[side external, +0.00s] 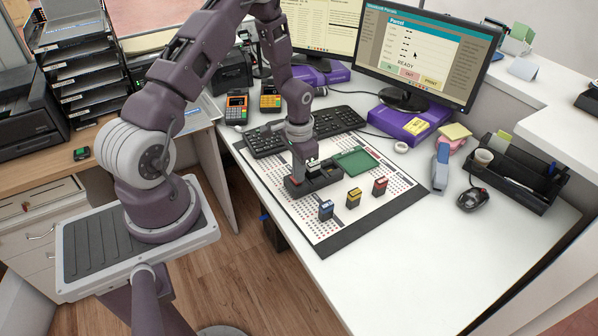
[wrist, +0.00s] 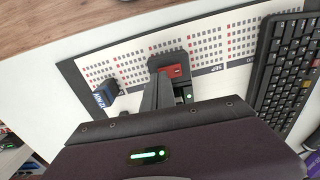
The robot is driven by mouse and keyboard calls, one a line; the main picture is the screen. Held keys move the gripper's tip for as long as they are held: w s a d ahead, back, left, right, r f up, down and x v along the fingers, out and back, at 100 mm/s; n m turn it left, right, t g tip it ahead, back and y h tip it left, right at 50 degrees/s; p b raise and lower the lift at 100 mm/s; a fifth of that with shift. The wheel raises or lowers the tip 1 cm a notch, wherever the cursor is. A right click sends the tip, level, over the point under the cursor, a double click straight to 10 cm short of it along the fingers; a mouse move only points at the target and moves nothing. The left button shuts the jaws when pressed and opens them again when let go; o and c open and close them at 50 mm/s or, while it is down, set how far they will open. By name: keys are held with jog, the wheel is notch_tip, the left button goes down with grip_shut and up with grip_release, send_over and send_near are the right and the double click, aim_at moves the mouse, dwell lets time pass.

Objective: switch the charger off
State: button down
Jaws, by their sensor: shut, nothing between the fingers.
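The charger (side external: 322,179) is a long dark block lying on the desk mat, below my gripper in the side view. A red switch (side external: 296,182) is at its left end. In the wrist view, the red switch (wrist: 176,71) shows right beside the fingertips, and a small green light (wrist: 189,98) glows on the charger. My gripper (side external: 303,171) is shut and empty, pointing down over the switch end. In the wrist view my gripper (wrist: 160,68) overlaps the switch's edge; I cannot tell if it touches. My gripper's body hides most of the charger there.
Blue (side external: 326,209), yellow (side external: 353,198) and red (side external: 380,186) blocks stand on the printed mat (side external: 330,236) in front of the charger. A keyboard (side external: 337,121) is behind. The desk front right is clear.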

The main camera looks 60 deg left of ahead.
jog(key=shift+f, duration=0.65)
dwell(0.7)
jog(key=shift+w+r, duration=0.15)
jog(key=shift+r, duration=2.1)
jog(key=shift+r, duration=1.9)
jog(key=s+d+r+t+y, duration=0.15)
jog(key=d+r, duration=0.25)
jog(key=r, duration=0.6)
jog(key=s+d+r+t, duration=0.1)
jog(key=s+d+r, duration=0.25)
jog(key=r, duration=0.65)
jog(key=s+d+r+t, duration=0.1)
jog(key=s+d+r, duration=0.2)
jog(key=s, duration=0.4)
jog(key=s+d+r+t+h, duration=0.1)
jog(key=s+d+r+t, duration=0.1)
jog(key=s+d+r, duration=0.2)
jog(key=s+d, duration=0.2)
jog(key=s, duration=0.1)
jog(key=shift+s+d+r, duration=0.15)
jog(key=shift+d+r, duration=0.1)
